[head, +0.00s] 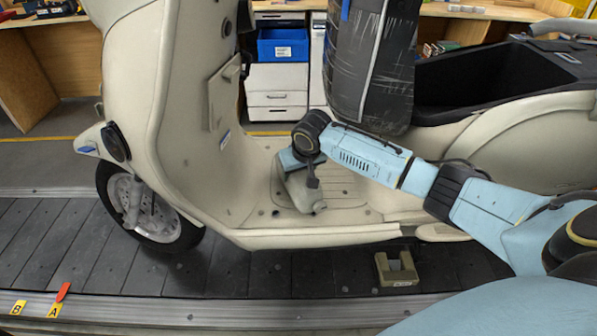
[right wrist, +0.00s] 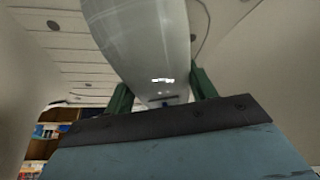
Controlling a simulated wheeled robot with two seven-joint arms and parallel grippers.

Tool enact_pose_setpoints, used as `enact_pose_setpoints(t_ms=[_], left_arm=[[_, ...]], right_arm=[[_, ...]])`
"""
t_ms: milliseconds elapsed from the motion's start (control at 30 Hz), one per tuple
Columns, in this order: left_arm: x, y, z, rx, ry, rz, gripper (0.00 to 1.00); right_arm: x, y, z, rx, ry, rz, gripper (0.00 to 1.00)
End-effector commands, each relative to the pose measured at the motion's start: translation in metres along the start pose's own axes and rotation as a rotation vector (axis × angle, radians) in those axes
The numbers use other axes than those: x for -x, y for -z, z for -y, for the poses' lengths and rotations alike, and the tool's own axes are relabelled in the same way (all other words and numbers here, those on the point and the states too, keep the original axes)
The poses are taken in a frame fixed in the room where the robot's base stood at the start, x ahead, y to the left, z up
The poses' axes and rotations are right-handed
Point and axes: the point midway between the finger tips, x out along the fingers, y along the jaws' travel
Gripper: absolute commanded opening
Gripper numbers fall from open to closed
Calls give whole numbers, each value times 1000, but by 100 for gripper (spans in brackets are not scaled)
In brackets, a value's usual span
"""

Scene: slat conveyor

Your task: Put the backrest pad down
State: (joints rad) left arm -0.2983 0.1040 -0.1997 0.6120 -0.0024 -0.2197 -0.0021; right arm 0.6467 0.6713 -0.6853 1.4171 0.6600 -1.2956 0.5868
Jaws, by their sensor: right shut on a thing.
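The backrest pad (head: 301,190) is a small, pale grey-beige piece with rounded edges. In the head view it is at the footboard of the cream scooter, below my right gripper (head: 304,168). In the right wrist view the pad (right wrist: 148,38) extends away between the two green fingers of my right gripper (right wrist: 163,93), which are shut on it. I cannot tell whether the pad touches the footboard (head: 345,215). The gripper hides part of its upper end. My left gripper is not in view.
The scooter's front shield (head: 180,110) rises left of the gripper. A black wrapped seat (head: 370,65) stands upright to the right, beside an open black storage well (head: 490,80). The slat conveyor (head: 70,240) runs below. A small olive block (head: 396,268) sits on it.

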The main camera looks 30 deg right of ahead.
Motion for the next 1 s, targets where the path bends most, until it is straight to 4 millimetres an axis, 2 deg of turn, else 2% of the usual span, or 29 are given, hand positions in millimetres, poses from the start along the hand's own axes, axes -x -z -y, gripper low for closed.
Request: enact_pose_setpoints(t_ms=[267,300,433,767,867,1000], left_arm=[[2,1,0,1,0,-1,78],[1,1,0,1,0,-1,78],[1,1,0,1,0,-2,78],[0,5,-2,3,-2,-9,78],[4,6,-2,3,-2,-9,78],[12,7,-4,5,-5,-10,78]], right_arm=[[-1,0,0,-1,2,-3,24],[-1,0,0,-1,1,-2,61],[-1,0,0,0,1,-1,78],[1,1,0,0,0,-3,78],[12,2,0,0,2,-3,78],[40,2,0,1,2,-4,78]])
